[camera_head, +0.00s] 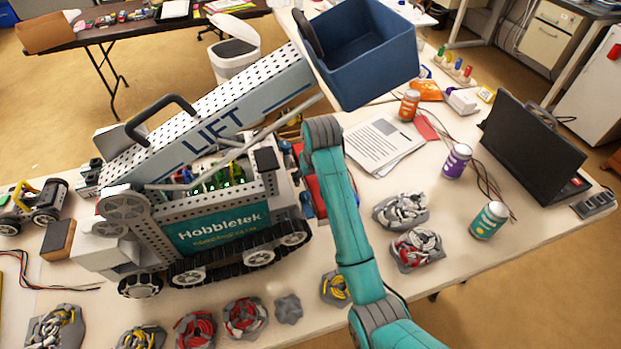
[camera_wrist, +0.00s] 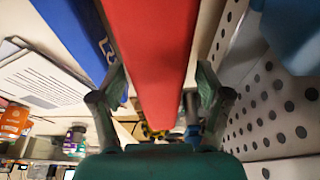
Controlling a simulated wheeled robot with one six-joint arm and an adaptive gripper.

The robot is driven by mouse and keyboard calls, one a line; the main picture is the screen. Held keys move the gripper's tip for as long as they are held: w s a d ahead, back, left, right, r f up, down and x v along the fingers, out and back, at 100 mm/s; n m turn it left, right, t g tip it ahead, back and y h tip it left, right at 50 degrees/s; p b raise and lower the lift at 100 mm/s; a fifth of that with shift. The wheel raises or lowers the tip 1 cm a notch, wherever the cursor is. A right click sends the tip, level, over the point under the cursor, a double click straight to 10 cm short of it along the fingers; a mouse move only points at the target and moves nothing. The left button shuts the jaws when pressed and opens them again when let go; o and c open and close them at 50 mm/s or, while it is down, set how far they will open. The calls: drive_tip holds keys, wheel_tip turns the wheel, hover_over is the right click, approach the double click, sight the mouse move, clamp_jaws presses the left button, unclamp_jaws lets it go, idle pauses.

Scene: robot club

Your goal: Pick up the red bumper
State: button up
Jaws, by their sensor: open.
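The red bumper (camera_wrist: 152,50) is a long, smooth red bar that fills the middle of the wrist view. It lies between the two fingers of my gripper (camera_wrist: 160,84), which is open with a finger on either side. I cannot tell whether either finger touches it. In the head view a small red part, likely the bumper (camera_head: 312,188), shows at the front end of the grey Hobbletek tracked robot (camera_head: 222,228). My teal arm hides most of it and my gripper there.
A blue bin (camera_head: 380,80) is raised above the tracked robot's front. Papers (camera_head: 375,142), a laptop (camera_head: 525,150) and several cans stand at right. Wheels with coloured hubs lie along the table's front edge. A perforated grey panel (camera_wrist: 275,110) is close on the right in the wrist view.

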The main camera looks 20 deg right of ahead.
drive_tip(key=shift+f, duration=0.3)
drive_tip(key=shift+w, duration=0.1)
drive_tip(key=c, duration=1.4)
drive_tip(key=shift+r, duration=0.15)
